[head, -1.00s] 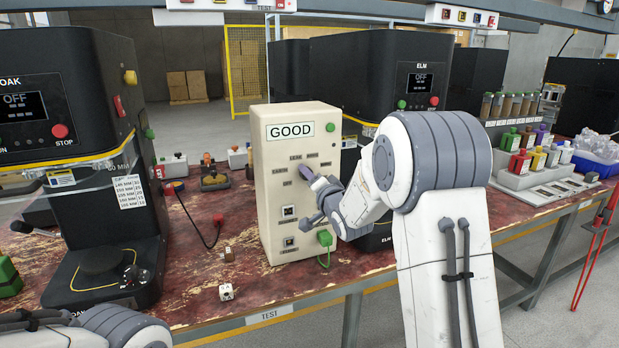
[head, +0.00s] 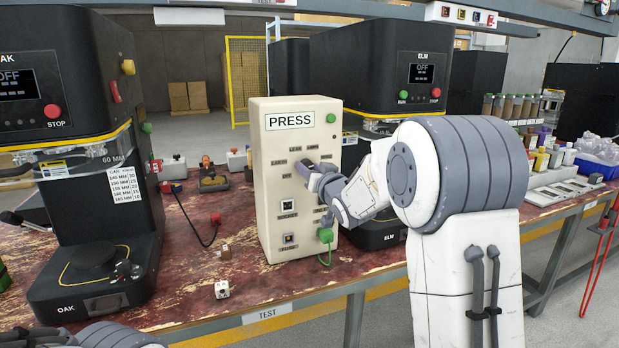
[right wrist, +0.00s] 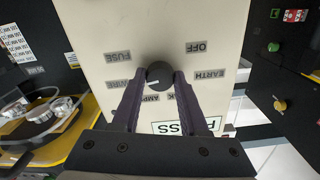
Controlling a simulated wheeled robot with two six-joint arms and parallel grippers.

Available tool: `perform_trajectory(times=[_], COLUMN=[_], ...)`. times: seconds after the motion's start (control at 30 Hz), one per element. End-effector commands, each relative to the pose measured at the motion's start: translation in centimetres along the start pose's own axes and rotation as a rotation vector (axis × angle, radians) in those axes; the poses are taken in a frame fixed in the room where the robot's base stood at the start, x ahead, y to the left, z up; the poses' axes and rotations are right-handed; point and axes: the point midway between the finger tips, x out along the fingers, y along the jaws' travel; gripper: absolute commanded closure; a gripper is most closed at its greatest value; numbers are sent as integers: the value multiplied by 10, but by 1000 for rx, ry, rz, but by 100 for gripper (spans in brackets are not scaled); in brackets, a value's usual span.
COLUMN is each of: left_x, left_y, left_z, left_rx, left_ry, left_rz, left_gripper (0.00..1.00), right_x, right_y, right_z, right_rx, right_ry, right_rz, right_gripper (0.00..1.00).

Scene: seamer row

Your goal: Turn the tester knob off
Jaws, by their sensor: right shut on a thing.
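The cream tester box (head: 262,215) stands on the bench, its display (head: 290,120) reading PRESS. My right gripper (head: 311,170) is at the tester's front, with its fingertips at the dial. In the right wrist view, the dark round knob (right wrist: 159,74) sits between the two fingers of my right gripper (right wrist: 160,80), which is shut on it. Labels OFF (right wrist: 196,47), EARTH, FUSE and WIRE ring the knob. Its white mark points to the lower left in that view, away from OFF. My left gripper is outside the head view.
The black OAK machine (head: 85,190) stands left of the tester, and the black ELM machine (head: 365,75) stands behind it at right. A green plug (head: 325,235) with a cord is on the tester's lower front. Small blocks (head: 222,289) lie on the bench.

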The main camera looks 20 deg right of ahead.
Motion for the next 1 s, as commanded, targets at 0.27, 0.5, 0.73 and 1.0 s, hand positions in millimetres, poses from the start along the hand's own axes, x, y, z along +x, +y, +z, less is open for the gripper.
perform_trajectory(times=[0.27,0.5,0.73,1.0], left_x=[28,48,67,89], left_y=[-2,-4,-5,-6], left_z=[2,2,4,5], left_rx=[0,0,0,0], left_ry=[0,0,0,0], left_rz=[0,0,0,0], left_gripper=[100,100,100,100], right_x=[0,0,0,0], right_y=[1,1,1,1], right_z=[4,5,5,4], right_rx=[-264,-492,-710,-967], right_ry=[0,0,0,0], right_rz=[1,1,1,1], right_gripper=[100,100,100,100])
